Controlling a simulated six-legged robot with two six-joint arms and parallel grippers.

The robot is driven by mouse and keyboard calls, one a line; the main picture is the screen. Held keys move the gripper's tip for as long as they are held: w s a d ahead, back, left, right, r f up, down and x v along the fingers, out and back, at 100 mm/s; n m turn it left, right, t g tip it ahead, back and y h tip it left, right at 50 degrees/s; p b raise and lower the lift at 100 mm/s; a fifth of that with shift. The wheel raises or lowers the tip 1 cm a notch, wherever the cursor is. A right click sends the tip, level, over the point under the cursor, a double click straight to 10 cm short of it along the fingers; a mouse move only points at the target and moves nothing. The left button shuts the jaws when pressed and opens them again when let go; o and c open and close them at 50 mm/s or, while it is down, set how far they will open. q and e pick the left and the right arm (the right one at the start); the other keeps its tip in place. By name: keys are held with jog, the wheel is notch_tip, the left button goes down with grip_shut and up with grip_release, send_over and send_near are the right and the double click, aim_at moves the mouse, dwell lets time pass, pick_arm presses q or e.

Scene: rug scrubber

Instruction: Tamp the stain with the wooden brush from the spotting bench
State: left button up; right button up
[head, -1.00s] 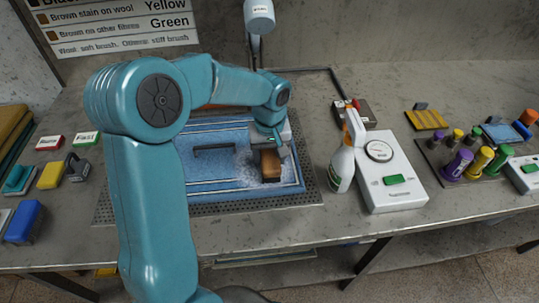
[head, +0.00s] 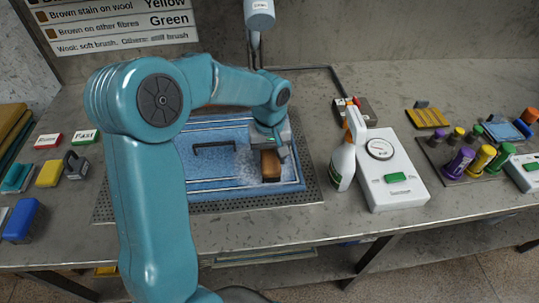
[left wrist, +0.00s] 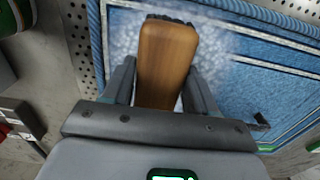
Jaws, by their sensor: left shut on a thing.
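The wooden brush (head: 270,164) is brown. My left gripper (head: 268,146) is shut on it, over the right part of the blue rug (head: 215,133). White foam (head: 243,165) lies on the rug around and beside the brush. No stain can be made out; foam, brush and arm cover part of the rug. The brush appears to be down on the rug. My right gripper is not in view.
A spray bottle (head: 343,160) and a white device with a dial (head: 395,185) stand right of the rug. Several coloured bottles (head: 480,160) stand further right. A dark bar (head: 214,146) lies on the rug. Other brushes and blocks (head: 50,174) lie at the left.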

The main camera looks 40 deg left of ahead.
pick_arm(q)
jog(key=shift+f, duration=0.1)
dwell(0.3)
jog(key=shift+r+p, duration=0.45)
jog(key=shift+r, duration=0.15)
jog(key=shift+f+b, duration=0.6)
dwell(1.0)
jog(key=shift+r+p, duration=2.7)
jog(key=shift+r, duration=0.9)
jog(key=shift+f, duration=0.1)
